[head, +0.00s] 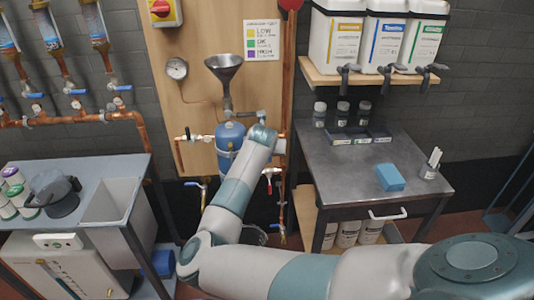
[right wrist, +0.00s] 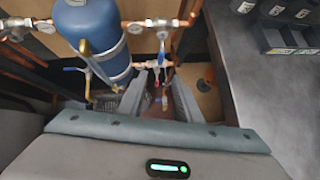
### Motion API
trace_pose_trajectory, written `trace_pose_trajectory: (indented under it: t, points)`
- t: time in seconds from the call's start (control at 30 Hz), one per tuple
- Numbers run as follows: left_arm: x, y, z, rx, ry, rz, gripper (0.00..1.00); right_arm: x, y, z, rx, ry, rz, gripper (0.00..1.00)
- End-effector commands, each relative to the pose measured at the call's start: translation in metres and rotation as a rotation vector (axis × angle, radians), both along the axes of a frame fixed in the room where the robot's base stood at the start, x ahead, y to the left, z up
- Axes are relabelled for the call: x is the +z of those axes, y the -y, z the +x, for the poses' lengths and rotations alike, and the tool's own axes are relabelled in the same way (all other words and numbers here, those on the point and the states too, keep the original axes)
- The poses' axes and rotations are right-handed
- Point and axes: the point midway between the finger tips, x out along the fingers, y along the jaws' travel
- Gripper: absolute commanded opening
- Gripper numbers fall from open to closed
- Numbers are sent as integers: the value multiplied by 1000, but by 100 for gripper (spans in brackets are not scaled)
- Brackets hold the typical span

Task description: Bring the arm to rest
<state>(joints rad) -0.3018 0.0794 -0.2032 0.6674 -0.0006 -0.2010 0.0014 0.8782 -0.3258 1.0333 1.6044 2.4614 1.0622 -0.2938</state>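My right arm (head: 235,190) reaches in from the lower right of the head view, bends at the left and rises to a wrist (head: 262,138) in front of the wooden panel. It partly covers the blue vessel (head: 229,136). The fingers of my right gripper (right wrist: 158,97) stand apart in the right wrist view, with no object between them. Behind the gap are the floor, a small valve and pipes. The blue vessel (right wrist: 90,32) is just left of the fingers; I cannot tell the exact distance. My left gripper is not in view.
Copper pipes with valves run around the vessel, below a funnel (head: 224,68). A dark metal table (head: 345,168) at the right holds a blue block (head: 390,177) and bottles. A shelf (head: 360,80) bears white canisters. A sink bench (head: 65,165) stands at the left.

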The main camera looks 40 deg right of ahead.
Motion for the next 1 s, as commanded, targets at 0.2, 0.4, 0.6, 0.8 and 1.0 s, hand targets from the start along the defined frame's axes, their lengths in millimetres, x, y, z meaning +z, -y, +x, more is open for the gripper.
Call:
trace_pose_trajectory:
  t: [0.2, 0.4, 0.6, 0.8, 1.0]
  points:
    - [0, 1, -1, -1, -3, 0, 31, 1, 0, 0, 0, 0, 0, 32]
    - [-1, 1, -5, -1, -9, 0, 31, 1, 0, 0, 0, 0, 0, 32]
    - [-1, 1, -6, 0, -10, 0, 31, -1, 1, -1, 0, -6, -6, 32]
    - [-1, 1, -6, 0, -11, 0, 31, -17, 13, -11, 8, -97, -114, 32]
    - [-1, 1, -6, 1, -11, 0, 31, -45, 37, -29, 70, -317, -420, 32]
